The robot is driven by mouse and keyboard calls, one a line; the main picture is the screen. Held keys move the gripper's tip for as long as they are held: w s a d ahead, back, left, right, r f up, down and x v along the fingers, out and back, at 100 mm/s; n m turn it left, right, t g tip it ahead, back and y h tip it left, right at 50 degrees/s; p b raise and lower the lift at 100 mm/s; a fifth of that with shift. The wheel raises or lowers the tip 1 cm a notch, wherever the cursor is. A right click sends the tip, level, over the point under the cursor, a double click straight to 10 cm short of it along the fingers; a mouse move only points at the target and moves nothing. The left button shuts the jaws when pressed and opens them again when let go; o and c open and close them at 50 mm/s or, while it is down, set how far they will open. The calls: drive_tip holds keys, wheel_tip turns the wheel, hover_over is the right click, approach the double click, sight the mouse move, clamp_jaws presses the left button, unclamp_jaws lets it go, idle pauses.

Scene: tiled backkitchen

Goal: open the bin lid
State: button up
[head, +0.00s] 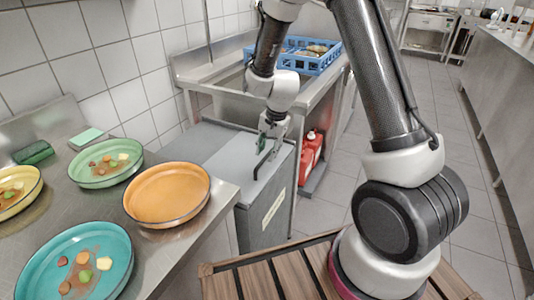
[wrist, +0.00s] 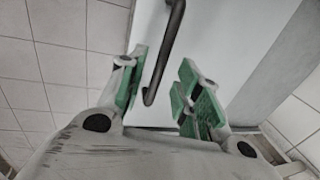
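The bin (head: 258,218) is a grey box with a pale label on its front, standing beyond the steel counter. Its flat grey lid (head: 222,148) looks shut. A dark bent handle bar (head: 264,163) is on the lid. My gripper (head: 268,137) is over the lid, at the handle. In the wrist view the green-padded fingers of my gripper (wrist: 163,78) are apart, and the dark handle (wrist: 168,48) shows between them, nearer the left finger. I cannot tell whether a finger touches it. The pale lid surface (wrist: 210,40) lies behind the handle.
A steel counter (head: 165,262) at left holds an orange bowl (head: 168,192), a teal plate (head: 75,262), a green plate (head: 105,163) and a yellow plate (head: 17,190) with food scraps. A sink with blue crates (head: 318,60) stands behind. Red containers (head: 309,152) stand right of the bin.

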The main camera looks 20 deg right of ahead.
drive_tip(key=shift+w+a+f, duration=0.1)
drive_tip(key=shift+f, duration=0.8)
clamp_jaws()
drive_tip(key=w+a, duration=1.4)
drive_tip(key=shift+w+a, duration=0.1)
unclamp_jaws()
